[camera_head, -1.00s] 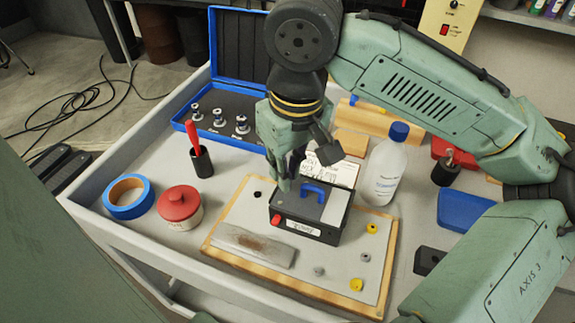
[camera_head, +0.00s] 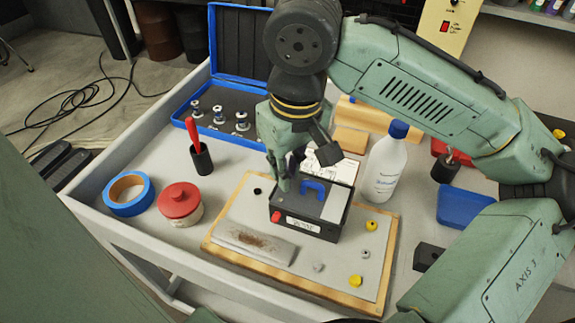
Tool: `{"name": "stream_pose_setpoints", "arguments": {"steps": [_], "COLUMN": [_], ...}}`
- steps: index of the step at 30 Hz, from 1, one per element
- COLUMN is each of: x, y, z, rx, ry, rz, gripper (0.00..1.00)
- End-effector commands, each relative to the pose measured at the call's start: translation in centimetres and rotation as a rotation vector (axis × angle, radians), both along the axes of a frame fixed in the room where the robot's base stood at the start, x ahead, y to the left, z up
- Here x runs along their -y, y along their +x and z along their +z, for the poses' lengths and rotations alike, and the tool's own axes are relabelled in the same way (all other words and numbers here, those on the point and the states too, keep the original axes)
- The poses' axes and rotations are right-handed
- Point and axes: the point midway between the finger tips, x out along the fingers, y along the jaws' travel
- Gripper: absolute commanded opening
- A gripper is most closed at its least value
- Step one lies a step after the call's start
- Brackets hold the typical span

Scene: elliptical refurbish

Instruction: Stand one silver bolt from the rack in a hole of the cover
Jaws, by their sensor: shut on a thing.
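A pale grey plate on a wood-edged board (camera_head: 340,279), which looks like the cover, lies on the bench. It carries yellow pieces (camera_head: 371,225) and small grey pieces (camera_head: 366,254); a dark round spot (camera_head: 257,191) near its back left looks like a hole. Several silver bolt-like pieces (camera_head: 242,121) stand in the open blue case (camera_head: 177,124), possibly the rack. My gripper (camera_head: 287,184) points down at the back left of a black box (camera_head: 305,222) with a blue handle. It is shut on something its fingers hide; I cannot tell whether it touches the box.
A rusty metal bar (camera_head: 253,241) lies along the board's front. A red-lidded jar (camera_head: 180,204), blue tape roll (camera_head: 129,194) and black cup (camera_head: 201,160) stand left. A clear bottle (camera_head: 384,172) and blue tray (camera_head: 466,209) are right. Bare bench shows between case and board.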

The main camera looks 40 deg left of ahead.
Motion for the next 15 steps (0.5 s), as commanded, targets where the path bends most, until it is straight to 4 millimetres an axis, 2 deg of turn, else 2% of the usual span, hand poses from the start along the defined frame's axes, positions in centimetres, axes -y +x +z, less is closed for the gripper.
{"name": "stream_pose_setpoints", "arguments": {"steps": [15], "x": [0.03], "y": [0.0], "z": [-0.39], "rx": [0.0], "ry": [-0.001], "rz": [0.0], "gripper": [0.0]}}
